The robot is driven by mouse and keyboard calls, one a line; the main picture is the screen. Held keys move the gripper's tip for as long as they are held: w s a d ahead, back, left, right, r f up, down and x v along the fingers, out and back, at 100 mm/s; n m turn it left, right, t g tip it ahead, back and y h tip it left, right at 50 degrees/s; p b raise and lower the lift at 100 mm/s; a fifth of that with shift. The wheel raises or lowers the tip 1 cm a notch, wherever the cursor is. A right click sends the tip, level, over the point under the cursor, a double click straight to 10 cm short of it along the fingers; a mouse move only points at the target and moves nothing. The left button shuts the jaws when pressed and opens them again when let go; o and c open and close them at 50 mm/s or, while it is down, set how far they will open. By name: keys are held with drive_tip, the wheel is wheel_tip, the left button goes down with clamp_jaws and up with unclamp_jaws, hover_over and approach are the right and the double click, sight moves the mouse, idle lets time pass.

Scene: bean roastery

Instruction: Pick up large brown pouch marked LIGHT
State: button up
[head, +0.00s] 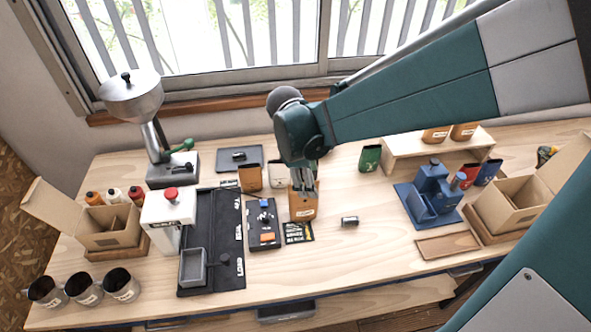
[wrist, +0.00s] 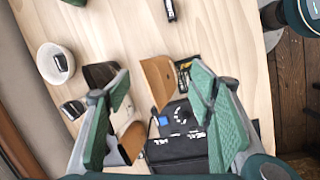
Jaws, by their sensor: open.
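A large brown pouch (head: 303,206) stands upright on the table in the middle of the head view. Its white label is too small to read. My gripper (head: 305,181) is open and comes down from above, its fingers around the pouch's upper part. In the wrist view, a brown pouch (wrist: 158,82) stands between my two spread teal fingers (wrist: 160,90), with a gap visible on each side. The head view does not show clearly whether the fingers touch it.
A black device (head: 263,222) and a dark card (head: 298,233) lie beside the large pouch. A small canister (head: 350,221) lies right.

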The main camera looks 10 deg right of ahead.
sight(303, 203)
drive_tip(key=w+a+f+n, duration=0.1)
drive_tip(key=f, duration=0.1)
drive_tip(key=w+a+f+n+g+h, duration=0.1)
drive_tip(key=f, duration=0.1)
drive_tip(key=w+a+f+n, duration=0.1)
drive_tip(key=f, duration=0.2)
drive_tip(key=shift+a+n+p, duration=0.2)
drive_tip(key=shift+n+p, duration=0.1)
drive_tip(key=shift+n, duration=0.1)
drive_tip(key=shift+w+a+f+n+g+h, duration=0.1)
drive_tip(key=shift+a+f+n+g+h, duration=0.15)
drive_tip(key=shift+f, duration=0.2)
drive_tip(key=shift+w+a+f+n+g+h, duration=0.15)
drive_tip(key=shift+f+n, duration=0.1)
drive_tip(key=shift+f, duration=0.2)
drive_tip(key=shift+d+f, duration=0.1)
drive_tip(key=shift+x, duration=1.2)
drive_tip(key=shift+s, duration=0.1)
drive_tip(key=shift+x, duration=2.55)
drive_tip(key=c, duration=1.1)
